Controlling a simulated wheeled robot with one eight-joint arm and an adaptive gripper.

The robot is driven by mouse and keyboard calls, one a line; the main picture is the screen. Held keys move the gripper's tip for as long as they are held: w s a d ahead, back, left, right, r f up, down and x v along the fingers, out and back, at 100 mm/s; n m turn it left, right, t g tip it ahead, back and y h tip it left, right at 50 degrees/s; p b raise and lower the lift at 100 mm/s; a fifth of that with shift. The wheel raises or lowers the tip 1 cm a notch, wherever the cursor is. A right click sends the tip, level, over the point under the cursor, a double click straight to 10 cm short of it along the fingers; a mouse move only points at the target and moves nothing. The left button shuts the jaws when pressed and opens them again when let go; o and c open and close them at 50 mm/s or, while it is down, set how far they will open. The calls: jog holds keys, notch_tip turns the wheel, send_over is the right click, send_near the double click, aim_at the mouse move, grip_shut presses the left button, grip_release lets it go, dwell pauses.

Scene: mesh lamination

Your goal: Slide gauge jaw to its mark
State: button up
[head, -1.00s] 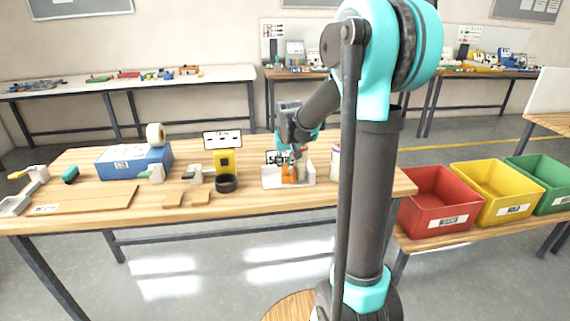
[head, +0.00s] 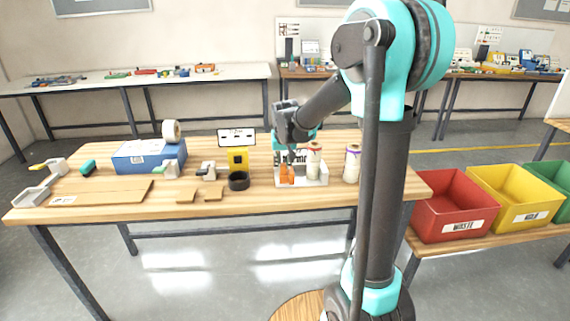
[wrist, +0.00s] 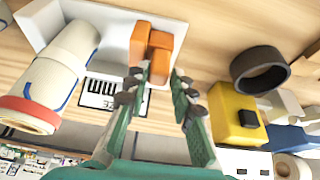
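An orange two-part block (head: 287,175), which I take to be the gauge jaw, sits at the front left of a white tray-like fixture (head: 319,183). In the wrist view the orange block (wrist: 150,46) is beside the white fixture (wrist: 42,22), just beyond the left fingertip. In the head view my gripper (head: 291,154) hangs above the orange block. A black-and-white marked label (wrist: 112,92) lies left of the fingers; which mark belongs to the jaw, I cannot tell.
A white bottle with a reddish cap (head: 314,152) stands in the fixture, and another bottle (head: 352,163) stands right of it. A black ring (head: 238,181) and a yellow device (head: 238,158) stand to the left. Red (head: 452,205) and yellow bins are at the right.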

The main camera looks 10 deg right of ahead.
jog(key=o, duration=0.4)
jog(key=shift+a, duration=0.25)
jog(key=shift+d, duration=0.1)
jog(key=v, duration=1.2)
jog(key=shift+s, duration=0.1)
jog(key=s+d+f, duration=0.3)
jog(key=s+f, duration=0.3)
jog(key=s, duration=0.2)
jog(key=s+d+f, duration=0.3)
jog(key=s+f, duration=0.4)
jog(key=s, duration=0.2)
jog(key=s+d+f, duration=0.4)
jog(key=s+f, duration=0.3)
jog(key=s, duration=0.1)
jog(key=shift+s, duration=0.2)
